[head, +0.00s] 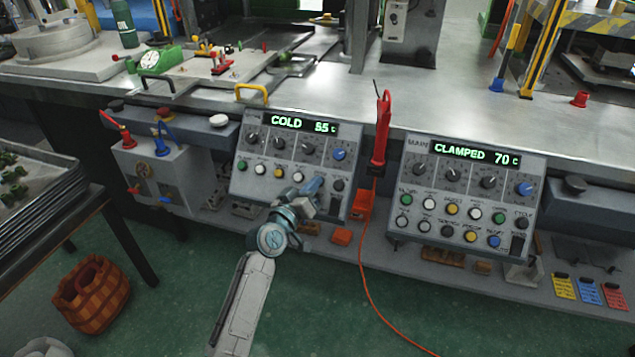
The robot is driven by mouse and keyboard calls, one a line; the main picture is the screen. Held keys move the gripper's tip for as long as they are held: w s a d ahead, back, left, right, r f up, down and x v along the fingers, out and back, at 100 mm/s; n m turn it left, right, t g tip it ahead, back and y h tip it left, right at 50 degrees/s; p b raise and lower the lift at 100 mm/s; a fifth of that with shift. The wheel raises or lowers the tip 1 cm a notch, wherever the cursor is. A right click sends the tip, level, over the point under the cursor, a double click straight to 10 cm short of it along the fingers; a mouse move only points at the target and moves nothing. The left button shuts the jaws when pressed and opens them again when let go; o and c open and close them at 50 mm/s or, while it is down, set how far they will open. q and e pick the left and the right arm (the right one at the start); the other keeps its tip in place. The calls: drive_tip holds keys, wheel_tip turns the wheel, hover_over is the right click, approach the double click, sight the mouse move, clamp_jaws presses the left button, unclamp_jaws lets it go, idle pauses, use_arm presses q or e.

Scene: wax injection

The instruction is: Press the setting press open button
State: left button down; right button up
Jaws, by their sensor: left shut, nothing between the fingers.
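Two grey control panels hang on the front of the workbench. The left panel (293,125) reads COLD 55 c, and the right panel (470,149), marked MAIN, reads CLAMPED 70 c. The left panel has a row of dials, a blue knob, and green, white and yellow buttons. The button labels are too small to read, so I cannot tell which is the open button. My left gripper (316,185) is shut and empty in front of the left panel's lower right. It hides part of the lower panel; contact is unclear. My right gripper is out of view.
A red tool (381,135) with a trailing red cord hangs between the panels. A grey box with valves (160,170) is left of the panels. A wooden bucket (91,296) stands on the green floor.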

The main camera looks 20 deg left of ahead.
use_arm(q)
drive_tip(key=shift+w, duration=0.15)
idle(0.4)
drive_tip(key=shift+s+r+p, duration=0.45)
drive_tip(key=shift+s+p, duration=0.05)
drive_tip(key=shift+s, duration=0.2)
drive_tip(key=s+r+p, duration=0.1)
drive_tip(key=s, duration=0.1)
drive_tip(key=s+r+p, duration=0.1)
drive_tip(key=r+p, duration=0.1)
drive_tip(key=shift+s+a+r, duration=0.1)
drive_tip(key=shift+s, duration=0.3)
drive_tip(key=shift+p, duration=0.3)
